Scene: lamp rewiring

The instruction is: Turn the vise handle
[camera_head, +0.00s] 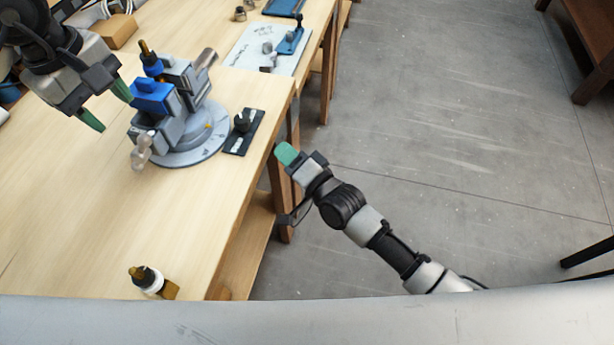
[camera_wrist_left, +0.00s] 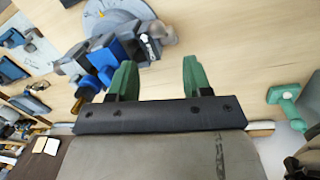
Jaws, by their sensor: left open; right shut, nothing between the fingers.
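The grey vise (camera_head: 173,128) with blue jaw parts stands on a round dial base on the wooden bench. Its pale metal handle (camera_head: 141,152) sticks out at the lower left of the vise. In the left wrist view the vise (camera_wrist_left: 128,52) is at the upper left. My left gripper (camera_head: 107,105) is open, its green fingers just left of the vise and above the bench. They are apart from the handle, with nothing between them in the left wrist view (camera_wrist_left: 158,78). My right gripper (camera_head: 286,154) is shut and empty, beyond the bench's right edge.
A black plate with a knob (camera_head: 243,132) lies right of the vise. A brass-and-white fitting (camera_head: 150,281) is near the front edge. A cardboard box (camera_head: 109,32) and a pale mat (camera_head: 263,47) are at the back. The bench's middle left is clear.

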